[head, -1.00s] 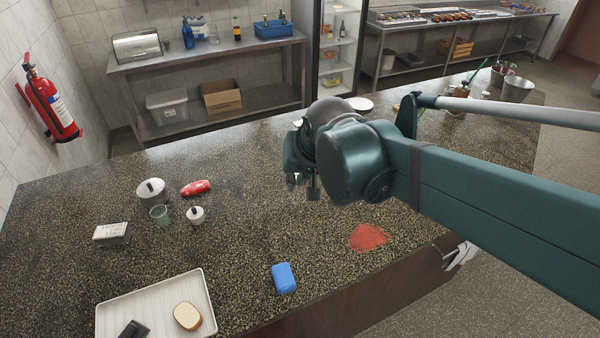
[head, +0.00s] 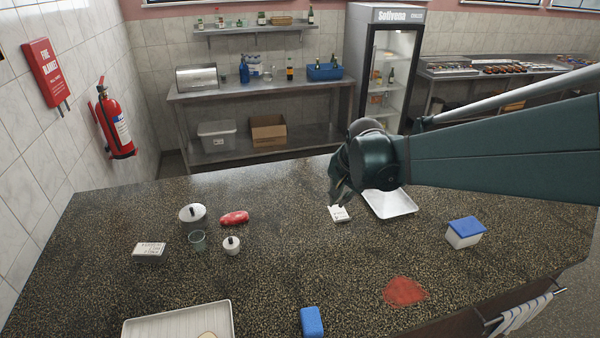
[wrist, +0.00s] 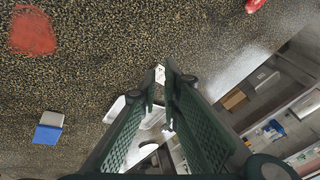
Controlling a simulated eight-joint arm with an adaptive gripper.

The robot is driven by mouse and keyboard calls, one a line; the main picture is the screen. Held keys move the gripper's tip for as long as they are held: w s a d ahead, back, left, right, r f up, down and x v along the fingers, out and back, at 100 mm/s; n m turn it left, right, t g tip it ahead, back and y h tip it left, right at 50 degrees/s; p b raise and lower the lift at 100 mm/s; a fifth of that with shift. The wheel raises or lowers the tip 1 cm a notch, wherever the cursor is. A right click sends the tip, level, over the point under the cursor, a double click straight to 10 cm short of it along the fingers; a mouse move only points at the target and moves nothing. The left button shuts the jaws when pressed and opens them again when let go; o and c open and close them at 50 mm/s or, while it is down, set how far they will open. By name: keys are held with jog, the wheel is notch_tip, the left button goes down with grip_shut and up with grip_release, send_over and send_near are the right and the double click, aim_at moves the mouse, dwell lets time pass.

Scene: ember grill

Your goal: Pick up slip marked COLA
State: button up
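A small white slip (head: 339,214) with faint marks lies at the middle of the dark speckled counter; I cannot read its print. My gripper (head: 335,203) is right at its back edge in the head view, pointing down. In the wrist view my gripper's two green fingers (wrist: 161,83) stand apart with a narrow gap at the tips. A bit of white (wrist: 160,73), probably the slip, shows at the tips; I cannot tell whether they touch it. A white block with printed lines (head: 149,249) sits at the left of the counter, its text unreadable.
A white tray (head: 402,209) lies just right of my gripper. A blue-lidded box (head: 464,232), red powder (head: 405,291) and a blue block (head: 312,322) are nearer the front. A pot (head: 193,218), a glass (head: 197,240) and a red item (head: 234,217) stand left. Counter between is clear.

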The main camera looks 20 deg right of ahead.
jog(key=w+d+f+m+g, duration=0.1)
jog(key=w+d+f+m, duration=0.3)
jog(key=w+d+f, duration=0.3)
jog(key=m, duration=0.4)
send_near(348, 218)
jog(key=shift+w+f+g, duration=0.25)
jog(key=shift+w+g, duration=0.15)
jog(key=shift+w, duration=0.1)
jog(key=shift+x, duration=1.25)
jog(key=shift+f, duration=0.15)
jog(key=shift+p+x, duration=0.3)
jog(key=shift+x, duration=2.15)
jog(key=shift+c, duration=0.5)
